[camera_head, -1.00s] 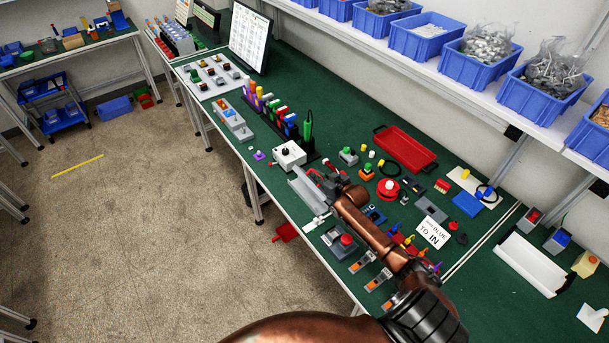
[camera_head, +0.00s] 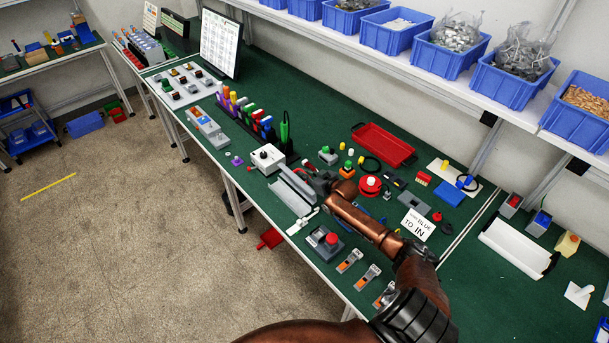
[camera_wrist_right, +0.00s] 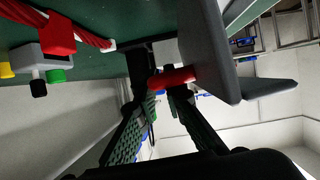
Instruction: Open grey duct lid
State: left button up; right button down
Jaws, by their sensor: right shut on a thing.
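My right gripper (camera_head: 314,180) is at the duct's right side in the head view. Its fingers in the wrist view (camera_wrist_right: 160,85) are closed around the red handle. The lid's exact angle is hard to tell. My left gripper is out of view.
The white knob box (camera_head: 267,158) stands close behind the duct. A grey box with a red button (camera_head: 326,241) is in front of it. A red tray (camera_head: 384,146) and a green screwdriver (camera_head: 285,130) in a rack stand farther back.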

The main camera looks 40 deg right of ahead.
jog(key=shift+s+f, duration=0.2)
jog(key=shift+f, duration=0.3)
jog(key=c, duration=2.3)
grip_release()
jog(key=shift+a, duration=0.1)
jog(key=shift+s, duration=0.2)
jog(key=r+v, duration=0.1)
jog(key=v, duration=1)
